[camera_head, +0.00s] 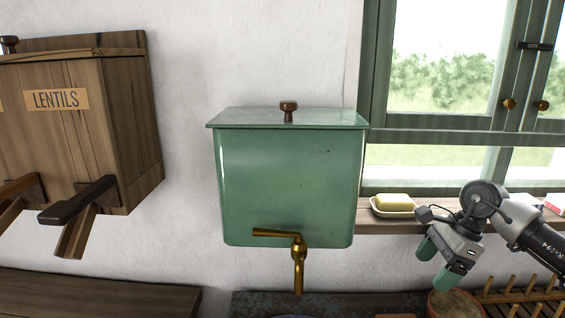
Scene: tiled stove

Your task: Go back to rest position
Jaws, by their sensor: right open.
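My right gripper (436,262) comes in from the right side of the head view. Its two green-tipped fingers point down and to the left. They are apart, with nothing between them. It hangs in front of the window sill, above a round brown pot at the lower right. My left gripper is not in the view.
A green water tank (288,188) with a brass tap (298,262) is mounted on the white wall. A wooden lentils dispenser (75,125) hangs at left. A soap dish (376,210) stands on the sill (385,227). A wooden rack (515,296) lies below my right arm.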

